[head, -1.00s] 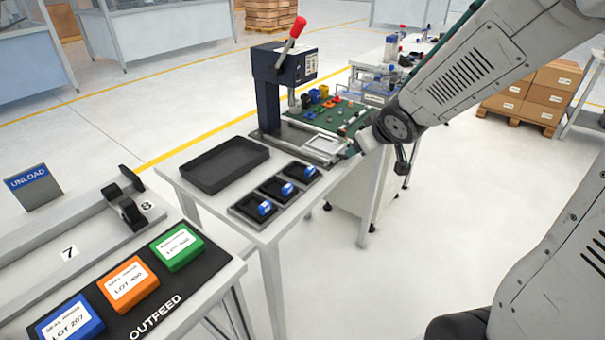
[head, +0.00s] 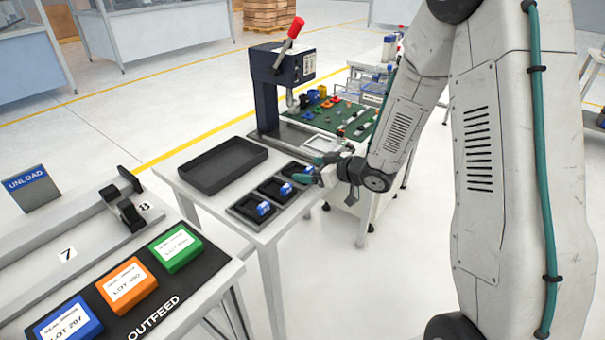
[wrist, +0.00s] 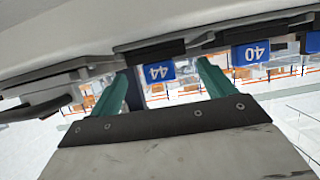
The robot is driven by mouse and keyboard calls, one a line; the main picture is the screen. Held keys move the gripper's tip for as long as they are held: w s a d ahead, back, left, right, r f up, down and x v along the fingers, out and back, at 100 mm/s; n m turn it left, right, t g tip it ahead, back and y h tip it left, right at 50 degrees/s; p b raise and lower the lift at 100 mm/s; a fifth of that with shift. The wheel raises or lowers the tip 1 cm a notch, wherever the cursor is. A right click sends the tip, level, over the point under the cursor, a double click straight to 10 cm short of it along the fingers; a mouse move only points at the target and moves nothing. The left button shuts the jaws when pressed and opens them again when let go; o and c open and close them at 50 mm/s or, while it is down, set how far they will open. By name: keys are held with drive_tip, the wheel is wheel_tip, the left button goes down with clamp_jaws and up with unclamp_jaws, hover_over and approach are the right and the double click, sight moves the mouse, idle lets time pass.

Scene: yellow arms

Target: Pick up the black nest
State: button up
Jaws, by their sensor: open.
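Three black nests with blue tags stand in a row on the grey table (head: 215,208): a near one (head: 240,213), a middle one (head: 268,195) and a far one (head: 288,172). My gripper (head: 304,178) is at the far nest's right side, and its fingers partly cover that nest. In the wrist view the open green fingers (wrist: 163,85) stand either side of a blue tag marked 44 (wrist: 159,71), which hangs from a dark nest edge (wrist: 150,47). A second tag, 40 (wrist: 251,53), is further right. I cannot tell whether the fingers touch the nest.
A large empty black tray (head: 224,165) lies left of the nests. A dark press with a red handle (head: 290,36) stands behind them. The outfeed bench holds blue, orange and green boxes (head: 127,285) in front on the left.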

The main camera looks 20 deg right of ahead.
sight(300, 170)
drive_tip(key=shift+x, duration=1.45)
drive_tip(key=c, duration=1.2)
